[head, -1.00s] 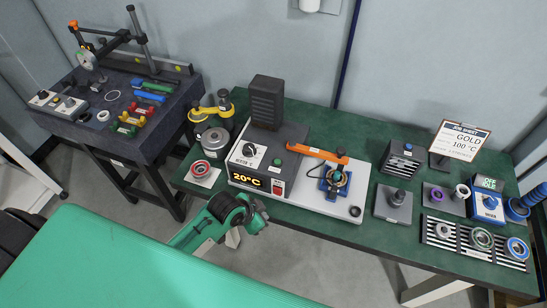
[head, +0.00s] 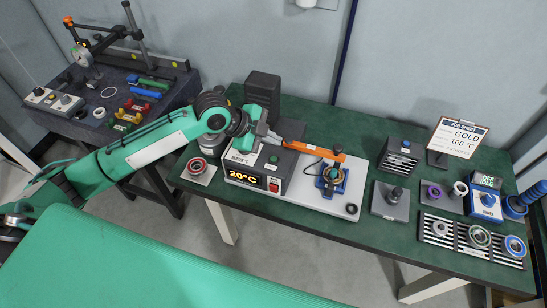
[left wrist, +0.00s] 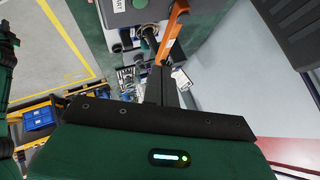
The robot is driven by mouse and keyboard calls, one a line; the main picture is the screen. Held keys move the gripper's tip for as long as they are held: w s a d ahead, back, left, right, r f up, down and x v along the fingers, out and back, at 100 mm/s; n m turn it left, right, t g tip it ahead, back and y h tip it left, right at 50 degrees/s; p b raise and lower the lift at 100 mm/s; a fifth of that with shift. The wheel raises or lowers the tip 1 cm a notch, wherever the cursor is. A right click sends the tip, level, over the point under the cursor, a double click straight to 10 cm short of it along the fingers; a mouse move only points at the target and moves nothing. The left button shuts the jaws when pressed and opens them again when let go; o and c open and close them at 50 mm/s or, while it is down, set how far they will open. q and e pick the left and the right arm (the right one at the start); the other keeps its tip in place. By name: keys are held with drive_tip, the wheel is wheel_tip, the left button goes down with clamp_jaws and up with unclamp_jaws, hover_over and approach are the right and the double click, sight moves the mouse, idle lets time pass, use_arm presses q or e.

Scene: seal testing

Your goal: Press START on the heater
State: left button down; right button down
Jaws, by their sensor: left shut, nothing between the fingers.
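The heater (head: 292,185) is a dark box with a sloped panel on the green table, showing 20°C on its display (head: 245,178). A round green button (head: 273,160) is on its panel, and a red switch (head: 273,185) is on its front. My left gripper (head: 271,137) is shut and empty, over the back of the heater panel, just above the green button in the picture. It hides the panel's dial. In the left wrist view the closed fingers (left wrist: 160,88) point towards the heater's orange lever (left wrist: 173,32). My right gripper is not in view.
The orange lever (head: 313,149) reaches right over a blue fixture (head: 333,182) on a white base. A dark upright block (head: 262,88) stands behind the heater. A ring on a plate (head: 197,168) sits left. A job sheet (head: 457,137) stands right. Green tabletop is clear behind the fixture.

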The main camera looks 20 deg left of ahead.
use_arm(q)
drive_tip(key=shift+w+a+r+m, duration=0.15)
drive_tip(key=shift+w+a+r, duration=0.2)
drive_tip(key=shift+r, duration=0.15)
drive_tip(key=shift+w+a+r+m, duration=0.15)
drive_tip(key=shift+w+a+r, duration=0.15)
drive_tip(key=shift+r, duration=0.15)
drive_tip(key=b, duration=0.6)
hover_over(274, 159)
drive_tip(key=a, duration=0.1)
drive_tip(key=f, duration=0.7)
drive_tip(key=shift+s+a, duration=0.15)
drive_tip(key=shift+s, duration=0.05)
drive_tip(key=shift+f+b, duration=0.5)
drive_tip(key=shift+f, duration=0.4)
